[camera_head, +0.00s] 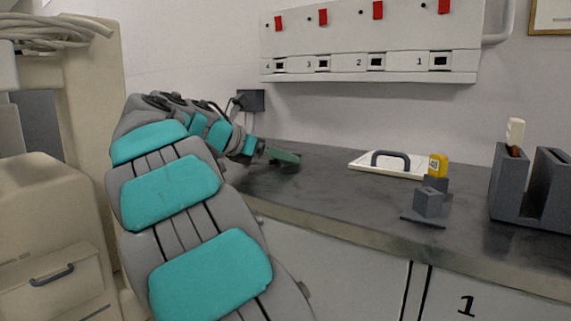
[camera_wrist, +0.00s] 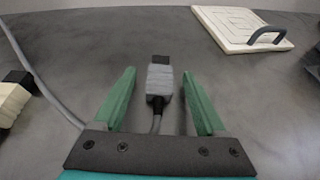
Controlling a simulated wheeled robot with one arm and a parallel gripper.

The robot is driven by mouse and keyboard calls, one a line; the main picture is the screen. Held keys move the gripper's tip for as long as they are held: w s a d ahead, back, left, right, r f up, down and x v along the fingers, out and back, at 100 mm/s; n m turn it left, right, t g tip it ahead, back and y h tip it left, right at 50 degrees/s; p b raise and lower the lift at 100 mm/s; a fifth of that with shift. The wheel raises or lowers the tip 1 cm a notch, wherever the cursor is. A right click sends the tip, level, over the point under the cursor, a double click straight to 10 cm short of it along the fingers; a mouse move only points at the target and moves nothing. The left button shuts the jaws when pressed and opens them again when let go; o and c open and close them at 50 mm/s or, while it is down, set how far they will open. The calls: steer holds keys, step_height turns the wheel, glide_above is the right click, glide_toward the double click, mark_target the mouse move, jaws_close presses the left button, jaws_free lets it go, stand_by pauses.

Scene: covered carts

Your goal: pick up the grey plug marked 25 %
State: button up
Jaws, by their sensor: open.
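A grey plug (camera_wrist: 159,80) with a dark end lies on the dark worktop in the wrist view, its cable running back under my gripper. I cannot read any mark on it. My gripper (camera_wrist: 158,82) has its two green fingers apart, one on each side of the plug, with gaps on both sides and no visible contact. In the head view my gripper (camera_head: 284,156) is low over the worktop near the wall. The plug cannot be made out there. A cream plug (camera_wrist: 13,98) with a black end shows at the left edge of the wrist view.
A white board with a dark handle (camera_head: 390,163) lies to the right on the worktop (camera_head: 335,190). A yellow-topped item (camera_head: 437,167), a small grey block (camera_head: 428,202) and a grey holder (camera_head: 508,182) stand farther right. A numbered white panel (camera_head: 365,45) hangs above.

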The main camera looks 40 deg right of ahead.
steer(key=shift+d, duration=0.15)
jaws_close()
stand_by(0.5)
